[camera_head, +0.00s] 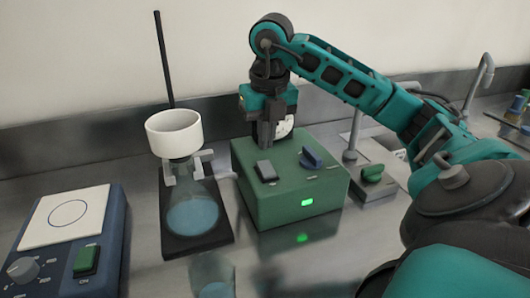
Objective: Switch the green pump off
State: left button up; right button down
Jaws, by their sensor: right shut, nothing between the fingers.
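The green pump (290,178) is a green box on the steel bench in the middle of the view. On its top are a dark rocker switch (265,171) and a blue knob (312,157). A green light (307,202) glows on its front. My right gripper (268,143) is shut and empty, pointing down above the back left of the pump, behind the rocker switch. I cannot tell whether its tips touch the pump. A round pale gauge behind the gripper is partly hidden. My left gripper is not in view.
Left of the pump stands a flask (193,212) with blue liquid under a white funnel (174,132), on a stand with a tall rod (164,60). A blue hotplate (103,256) is at the left. A beaker (213,275) stands in front. A tap base with a green knob (372,173) is at right.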

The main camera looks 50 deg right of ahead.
aim_at(265, 163)
jog(key=f, duration=0.3)
jog(key=shift+w+d+f, duration=0.15)
jog(key=shift+w+f, duration=0.05)
jog(key=shift+f, duration=0.2)
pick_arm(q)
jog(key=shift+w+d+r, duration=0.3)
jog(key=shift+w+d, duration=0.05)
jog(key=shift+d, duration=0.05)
pick_arm(e)
jog(key=shift+f, duration=0.3)
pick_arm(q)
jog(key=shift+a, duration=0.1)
pick_arm(e)
jog(key=shift+w+d, duration=0.1)
